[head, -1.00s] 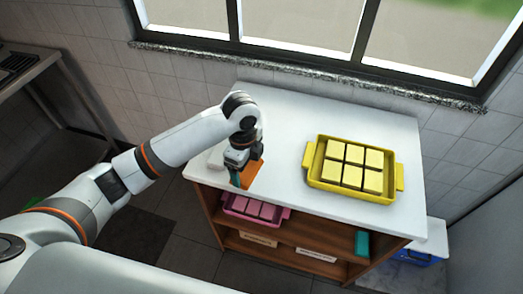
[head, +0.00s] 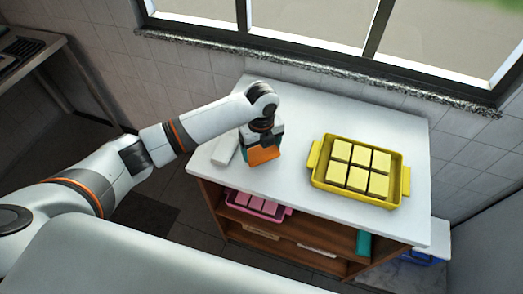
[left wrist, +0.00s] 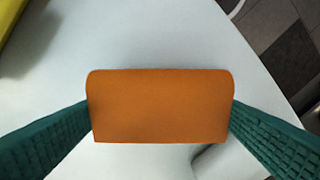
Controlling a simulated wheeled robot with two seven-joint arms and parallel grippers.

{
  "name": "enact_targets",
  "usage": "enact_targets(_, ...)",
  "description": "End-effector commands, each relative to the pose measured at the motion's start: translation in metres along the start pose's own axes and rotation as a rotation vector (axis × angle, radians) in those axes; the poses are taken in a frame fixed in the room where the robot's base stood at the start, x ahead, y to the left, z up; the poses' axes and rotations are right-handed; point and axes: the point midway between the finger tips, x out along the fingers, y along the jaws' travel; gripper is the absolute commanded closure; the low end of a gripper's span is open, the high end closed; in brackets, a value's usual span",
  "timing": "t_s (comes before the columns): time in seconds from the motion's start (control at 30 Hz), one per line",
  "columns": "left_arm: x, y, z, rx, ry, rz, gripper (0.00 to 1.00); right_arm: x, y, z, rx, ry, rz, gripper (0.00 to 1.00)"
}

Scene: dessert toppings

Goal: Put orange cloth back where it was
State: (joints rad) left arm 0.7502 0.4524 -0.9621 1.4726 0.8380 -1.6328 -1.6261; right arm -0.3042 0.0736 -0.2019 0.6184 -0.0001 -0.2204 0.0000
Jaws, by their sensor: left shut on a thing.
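The orange cloth (head: 264,155) is a small folded block over the left part of the white counter top. My left gripper (head: 263,148) is shut on it. In the left wrist view the orange cloth (left wrist: 160,106) fills the space between the two green finger pads, which press on its left and right ends. The white counter surface lies beyond it; I cannot tell whether the cloth touches the counter. My right gripper is not in view.
A yellow tray (head: 404,184) with several pale yellow blocks stands right of the cloth. A white block (head: 225,149) lies just left of the gripper. A pink tray (head: 253,210) and a teal item (head: 363,244) are on the shelves below. The counter's back area is clear.

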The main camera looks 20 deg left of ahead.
Motion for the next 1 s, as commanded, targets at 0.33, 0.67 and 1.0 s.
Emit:
enact_targets(0.33,0.024,0.000,0.000,0.000,0.000,0.000,0.33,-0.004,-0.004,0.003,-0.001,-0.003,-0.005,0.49)
enact_targets(0.67,0.026,0.000,0.000,0.000,0.000,0.000,0.00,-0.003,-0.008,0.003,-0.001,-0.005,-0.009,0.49)
enact_targets(1.0,0.008,0.001,-0.001,0.001,0.002,0.003,0.00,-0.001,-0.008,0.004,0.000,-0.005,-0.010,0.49)
